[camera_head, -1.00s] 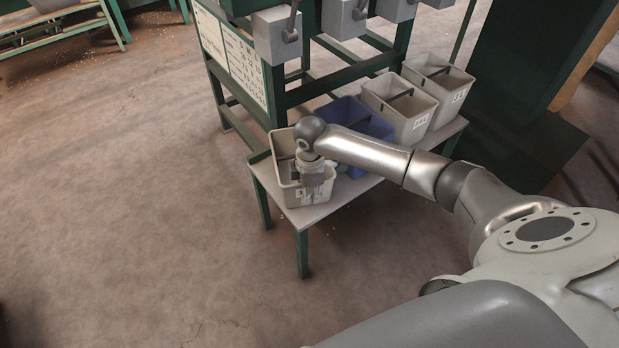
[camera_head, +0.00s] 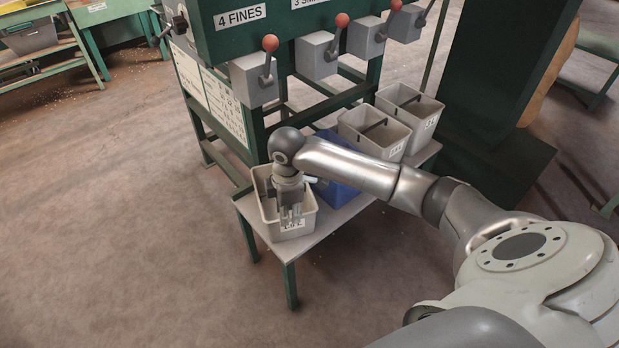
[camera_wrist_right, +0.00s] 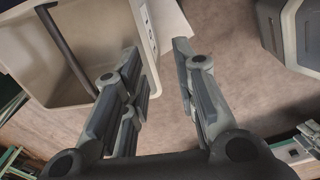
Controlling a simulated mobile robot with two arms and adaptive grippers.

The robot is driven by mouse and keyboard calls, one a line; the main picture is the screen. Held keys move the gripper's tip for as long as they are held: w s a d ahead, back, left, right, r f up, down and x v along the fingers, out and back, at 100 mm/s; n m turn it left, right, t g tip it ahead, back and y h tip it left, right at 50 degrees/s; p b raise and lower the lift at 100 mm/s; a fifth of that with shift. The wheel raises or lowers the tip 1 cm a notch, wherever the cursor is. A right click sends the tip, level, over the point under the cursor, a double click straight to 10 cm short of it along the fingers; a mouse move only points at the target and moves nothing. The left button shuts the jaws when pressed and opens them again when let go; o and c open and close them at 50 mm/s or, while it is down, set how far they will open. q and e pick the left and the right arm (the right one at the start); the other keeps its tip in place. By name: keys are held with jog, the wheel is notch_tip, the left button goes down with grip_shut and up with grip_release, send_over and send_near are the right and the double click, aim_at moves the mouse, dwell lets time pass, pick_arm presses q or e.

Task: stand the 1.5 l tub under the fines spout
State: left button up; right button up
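The pale grey tub (camera_head: 268,212) stands at the near left end of the low bench. Its small front label (camera_head: 292,225) seems to read 1.5 L. The fines spout (camera_head: 253,80), a grey box under the "4 FINES" sign (camera_head: 240,16), is above and behind it. My right gripper (camera_head: 291,220) points down at the tub's near wall. In the right wrist view the gripper (camera_wrist_right: 160,70) is open, its fingers apart; the tub (camera_wrist_right: 75,80) shows at left, with its labelled wall towards the gap. Contact cannot be told. My left gripper is out of view.
A blue tub (camera_head: 338,192), partly hidden by my right arm, is beside it. Two more grey tubs (camera_head: 391,143) (camera_head: 432,116) stand further right on the bench (camera_head: 262,236). Red-knobbed levers (camera_head: 270,44) stick out at the spouts. The floor at left is clear.

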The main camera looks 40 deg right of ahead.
jog(key=s+a+f+m+t+y, duration=0.2)
jog(key=s+a+f+m, duration=0.6)
jog(key=s+a+f, duration=0.5)
jog(key=s+d+f+m+h, duration=0.1)
jog(key=s+d+m, duration=0.3)
jog(key=s, duration=0.5)
jog(key=d, duration=0.2)
jog(key=shift+s+d+f+h, duration=0.35)
jog(key=shift+h, duration=0.05)
